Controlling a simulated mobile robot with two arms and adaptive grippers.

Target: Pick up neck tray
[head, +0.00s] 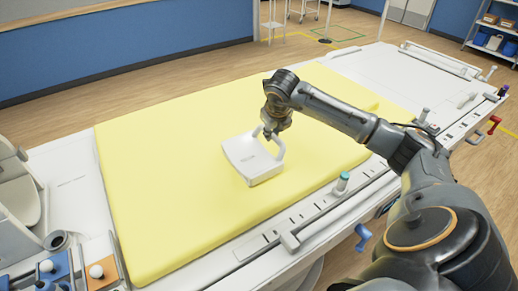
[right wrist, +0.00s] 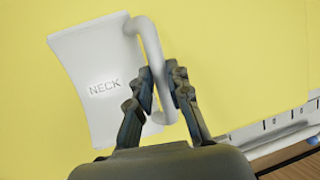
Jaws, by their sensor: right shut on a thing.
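The neck tray (head: 250,162) is a white block on the yellow mat (head: 165,185), with a rounded handle on its right side. In the right wrist view the tray (right wrist: 90,75) shows the word NECK, and its handle (right wrist: 152,45) runs between my fingers. My right gripper (head: 270,132) is shut on the handle; its fingertips also show in the right wrist view (right wrist: 166,88). The tray is at or just above the mat; I cannot tell whether it touches. My left gripper is not in view.
The yellow mat lies on a long white table (head: 375,70) and is otherwise clear around the tray. A green-topped knob (head: 342,181) stands at the table's near edge. White equipment (head: 18,185) and orange and blue blocks (head: 98,268) are at the left.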

